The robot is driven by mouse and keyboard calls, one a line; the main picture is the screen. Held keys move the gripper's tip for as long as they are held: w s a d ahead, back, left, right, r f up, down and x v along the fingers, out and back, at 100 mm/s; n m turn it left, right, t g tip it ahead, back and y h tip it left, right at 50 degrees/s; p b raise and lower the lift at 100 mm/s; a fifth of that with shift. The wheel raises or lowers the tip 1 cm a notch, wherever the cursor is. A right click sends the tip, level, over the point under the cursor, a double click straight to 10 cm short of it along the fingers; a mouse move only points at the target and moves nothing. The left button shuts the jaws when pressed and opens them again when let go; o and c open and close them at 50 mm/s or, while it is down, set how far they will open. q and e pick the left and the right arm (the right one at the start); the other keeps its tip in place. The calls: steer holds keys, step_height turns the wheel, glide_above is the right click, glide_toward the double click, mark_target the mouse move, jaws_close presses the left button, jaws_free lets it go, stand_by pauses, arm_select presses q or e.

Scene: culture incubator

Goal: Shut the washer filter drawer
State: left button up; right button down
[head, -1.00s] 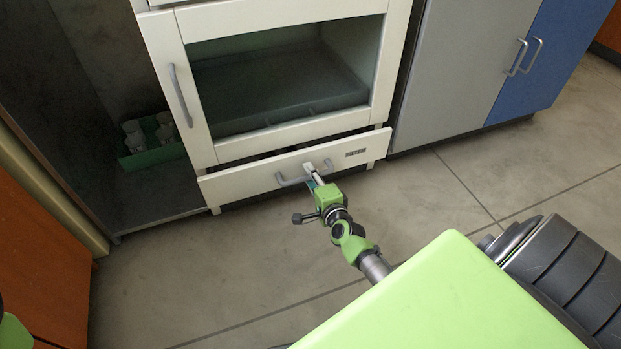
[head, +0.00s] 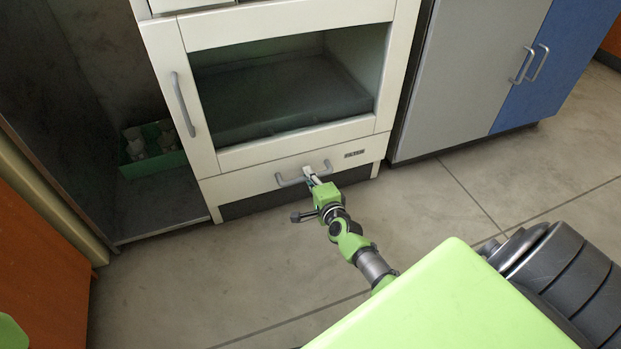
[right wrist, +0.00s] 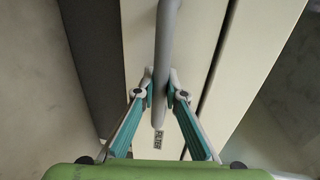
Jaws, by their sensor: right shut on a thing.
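The washer filter drawer (head: 240,183) is the low white front with a dark label below the glass door. In the head view its face sits about flush with the washer (head: 205,110), with no clear gap along its top. My right gripper (head: 312,178) is at the middle of the drawer's grey bar handle (head: 290,182). In the right wrist view the two fingers of my right gripper (right wrist: 160,92) are closed on the handle (right wrist: 166,50), one on each side. A dark seam runs beside the drawer front (right wrist: 140,45) there. My left gripper is not in view.
The washer's glass door (head: 280,90) is above the drawer. A grey cabinet (head: 465,80) and a blue one (head: 560,70) stand at the right. At the left an open bay holds a green tray (head: 135,168) with white bottles. The floor in front is clear.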

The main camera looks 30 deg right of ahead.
steer(key=c, duration=2)
jaws_free()
steer(key=shift+w+r, duration=0.1)
steer(key=shift+w, duration=0.05)
steer(key=shift+c, duration=0.2)
steer(key=v, duration=1.2)
